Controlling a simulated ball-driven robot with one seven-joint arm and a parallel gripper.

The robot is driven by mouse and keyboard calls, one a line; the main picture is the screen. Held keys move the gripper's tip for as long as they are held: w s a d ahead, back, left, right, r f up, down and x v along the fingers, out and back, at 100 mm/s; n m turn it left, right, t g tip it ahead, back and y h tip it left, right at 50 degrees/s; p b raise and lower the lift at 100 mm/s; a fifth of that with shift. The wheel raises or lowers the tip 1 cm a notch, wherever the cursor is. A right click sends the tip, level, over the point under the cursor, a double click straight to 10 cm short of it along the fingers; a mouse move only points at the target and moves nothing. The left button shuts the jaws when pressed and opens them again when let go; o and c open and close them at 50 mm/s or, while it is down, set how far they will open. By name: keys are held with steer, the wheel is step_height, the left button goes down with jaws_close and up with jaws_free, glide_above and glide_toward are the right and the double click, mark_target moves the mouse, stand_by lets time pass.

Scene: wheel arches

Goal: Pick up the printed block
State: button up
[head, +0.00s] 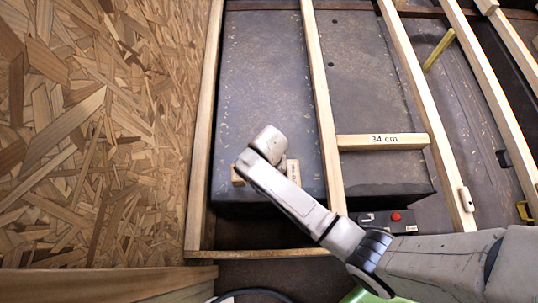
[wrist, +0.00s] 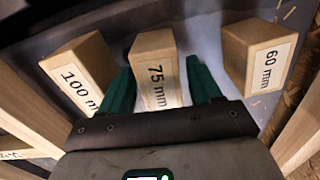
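In the wrist view three pale wooden blocks with printed labels stand in a row: a 100 mm block (wrist: 82,70) at left, a 75 mm block (wrist: 156,68) in the middle and a 60 mm block (wrist: 258,58) at right. My gripper (wrist: 160,84) is open, its green fingers on either side of the 75 mm block, with a gap visible at the right finger. I cannot tell how far down the fingers reach. In the head view my arm hides the gripper and most of the blocks; one block end (head: 237,177) and another (head: 293,171) show beside it.
The blocks stand on a dark panel (head: 265,80) between wooden beams (head: 322,95). A crosspiece labelled 34 cm (head: 382,141) lies to the right. A chipboard wall (head: 95,130) is at left. A small dark box with a red button (head: 396,217) is beside my arm.

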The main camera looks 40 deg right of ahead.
steer(key=c, duration=0.9)
steer(key=shift+o, duration=0.2)
steer(key=shift+r, duration=0.1)
